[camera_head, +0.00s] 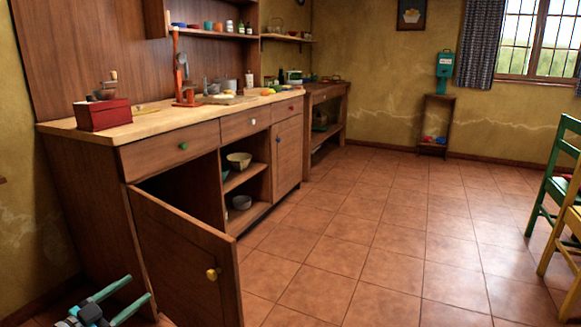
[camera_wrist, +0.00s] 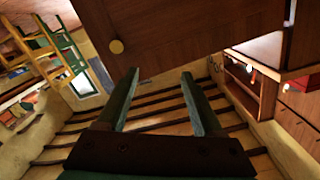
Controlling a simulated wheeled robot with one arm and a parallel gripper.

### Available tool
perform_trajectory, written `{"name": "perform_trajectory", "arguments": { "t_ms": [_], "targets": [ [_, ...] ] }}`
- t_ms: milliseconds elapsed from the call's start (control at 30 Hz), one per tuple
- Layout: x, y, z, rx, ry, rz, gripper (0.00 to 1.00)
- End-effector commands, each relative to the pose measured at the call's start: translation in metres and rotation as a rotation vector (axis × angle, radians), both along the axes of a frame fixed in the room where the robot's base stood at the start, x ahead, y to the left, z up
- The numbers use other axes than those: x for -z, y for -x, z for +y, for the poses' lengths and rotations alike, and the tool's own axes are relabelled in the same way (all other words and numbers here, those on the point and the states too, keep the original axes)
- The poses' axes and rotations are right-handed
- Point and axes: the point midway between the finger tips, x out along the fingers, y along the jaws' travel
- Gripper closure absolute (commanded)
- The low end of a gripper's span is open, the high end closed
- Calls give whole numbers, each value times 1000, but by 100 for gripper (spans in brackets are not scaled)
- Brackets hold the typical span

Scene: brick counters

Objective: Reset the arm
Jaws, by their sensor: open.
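My gripper (camera_head: 124,299) shows at the bottom left of the head view, low in front of the counter and left of the open cabinet door (camera_head: 183,262). Its two green fingers are spread apart with nothing between them. In the wrist view my gripper (camera_wrist: 160,88) is also open and empty. The door appears above the fingers there, with its round yellow knob (camera_wrist: 117,47). The gripper is apart from the knob. Most of my arm is out of the head view.
The open door juts out from the wooden counter (camera_head: 150,128) into the floor space. Shelves inside hold bowls (camera_head: 239,160). A red box (camera_head: 103,114) sits on the counter top. Green and yellow chairs (camera_head: 556,170) stand at the right. The tiled floor (camera_head: 370,220) between is clear.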

Motion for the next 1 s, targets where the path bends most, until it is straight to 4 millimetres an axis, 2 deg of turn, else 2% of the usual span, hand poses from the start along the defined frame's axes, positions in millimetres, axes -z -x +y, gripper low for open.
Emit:
{"name": "perform_trajectory", "arguments": {
  "t_ms": [233,400,533,700,767,833,1000],
  "targets": [
    [-47,-69,3,-184,-86,-2,32],
    [-96,-120,1,-392,-147,10,32],
    [-126,-142,-9,-549,-168,38,32],
    [-153,-149,-33,-738,-164,110,32],
    [-155,-146,-45,-799,-153,151,32],
    [-160,-139,-61,-866,-141,199,32],
    [-149,-106,-111,-991,-91,359,32]
  ]
}}
